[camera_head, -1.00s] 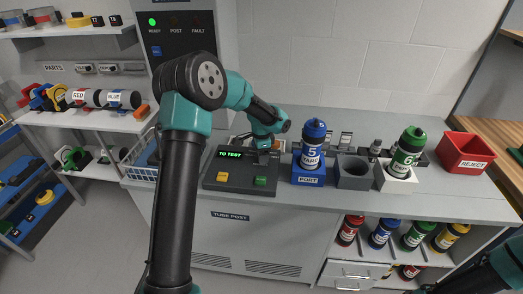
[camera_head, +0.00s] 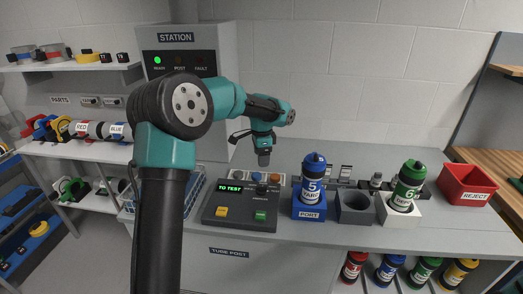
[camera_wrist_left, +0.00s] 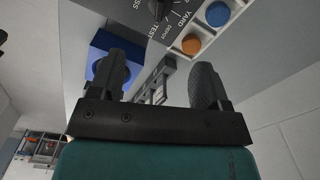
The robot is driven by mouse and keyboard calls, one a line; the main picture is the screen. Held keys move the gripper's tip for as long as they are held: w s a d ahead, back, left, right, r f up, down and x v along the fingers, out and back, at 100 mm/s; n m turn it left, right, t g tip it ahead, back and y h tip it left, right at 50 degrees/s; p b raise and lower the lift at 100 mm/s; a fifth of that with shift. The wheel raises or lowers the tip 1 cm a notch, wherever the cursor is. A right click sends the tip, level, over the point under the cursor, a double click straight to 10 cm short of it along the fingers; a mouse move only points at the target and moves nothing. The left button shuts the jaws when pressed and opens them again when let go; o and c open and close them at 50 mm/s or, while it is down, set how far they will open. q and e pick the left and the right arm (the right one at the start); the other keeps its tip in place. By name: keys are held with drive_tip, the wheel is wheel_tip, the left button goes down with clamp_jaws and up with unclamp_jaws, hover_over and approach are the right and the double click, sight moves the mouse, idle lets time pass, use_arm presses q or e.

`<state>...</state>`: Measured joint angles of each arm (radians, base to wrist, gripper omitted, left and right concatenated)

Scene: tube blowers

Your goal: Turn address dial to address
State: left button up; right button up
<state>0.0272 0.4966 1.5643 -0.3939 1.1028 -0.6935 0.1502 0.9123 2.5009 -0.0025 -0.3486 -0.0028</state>
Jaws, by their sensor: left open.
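The console display (camera_head: 232,188) reads TO TEST in green. My left gripper (camera_head: 263,158) hangs above the panel, apart from the dial. In the left wrist view its two fingers (camera_wrist_left: 160,82) are spread with nothing between them. My right gripper is not in view.
Right of the console stand a blue port (camera_head: 309,208) holding a blue canister (camera_head: 313,178), a grey holder (camera_head: 354,205), a green canister (camera_head: 408,183) and a red reject bin (camera_head: 470,185).

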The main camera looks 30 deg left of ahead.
use_arm(q)
wheel_tip(320, 180, up, 2)
drive_tip(key=shift+r, duration=0.2)
idle(0.4)
